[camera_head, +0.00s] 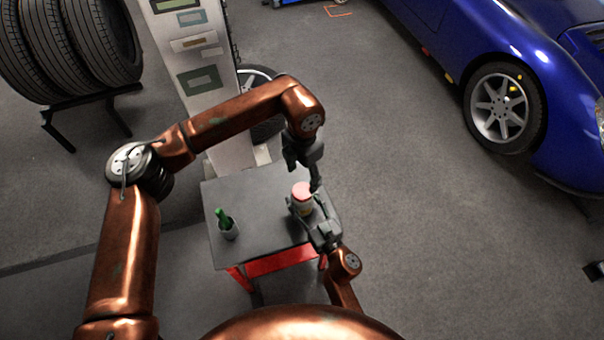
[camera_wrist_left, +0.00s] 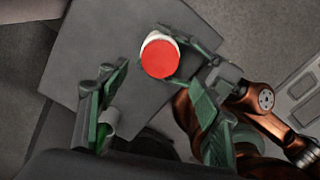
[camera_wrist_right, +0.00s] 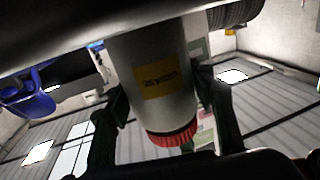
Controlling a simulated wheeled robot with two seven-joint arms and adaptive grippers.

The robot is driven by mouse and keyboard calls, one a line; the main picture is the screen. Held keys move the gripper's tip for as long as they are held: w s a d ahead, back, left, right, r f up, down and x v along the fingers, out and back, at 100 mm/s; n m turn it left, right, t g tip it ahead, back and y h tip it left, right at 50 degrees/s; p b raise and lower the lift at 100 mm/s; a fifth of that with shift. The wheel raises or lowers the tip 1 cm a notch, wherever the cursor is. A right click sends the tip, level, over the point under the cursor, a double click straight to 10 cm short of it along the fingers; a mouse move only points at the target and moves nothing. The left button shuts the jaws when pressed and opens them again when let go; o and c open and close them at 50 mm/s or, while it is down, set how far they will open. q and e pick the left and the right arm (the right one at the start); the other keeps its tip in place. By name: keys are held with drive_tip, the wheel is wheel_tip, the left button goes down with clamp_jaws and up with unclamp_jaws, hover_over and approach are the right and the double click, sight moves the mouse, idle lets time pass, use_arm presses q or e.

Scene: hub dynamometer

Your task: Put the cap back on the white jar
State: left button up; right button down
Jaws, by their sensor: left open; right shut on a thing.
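The white jar (camera_wrist_right: 165,80) has a yellow label and shows inverted in the right wrist view. The red cap (camera_wrist_left: 160,57) sits over its mouth, and a crescent of white jar shows at the upper left. The cap's ribbed rim (camera_wrist_right: 173,135) meets the jar's end; I cannot tell whether it is fully seated. My right gripper (camera_head: 309,205) is shut around the jar's side. My left gripper (camera_wrist_left: 150,112) is open and empty, apart from the cap; in the head view it hangs just above the jar (camera_head: 303,200). Whether the jar touches the table is hidden.
The grey table (camera_head: 265,232) has red legs. A tall panelled column (camera_head: 195,60) stands behind the table. Tyres (camera_head: 60,50) are at the far left and a blue car (camera_head: 450,40) at the right.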

sight(302, 191)
use_arm(q)
drive_tip(key=shift+f, duration=3.95)
drive_tip(key=shift+c, duration=0.2)
drive_tip(key=c, duration=1.2)
drive_tip(key=shift+o, duration=0.2)
drive_tip(key=o, duration=1.3)
drive_tip(key=shift+o, duration=0.2)
drive_tip(key=shift+r, duration=0.1)
wheel_tip(302, 191, up, 12)
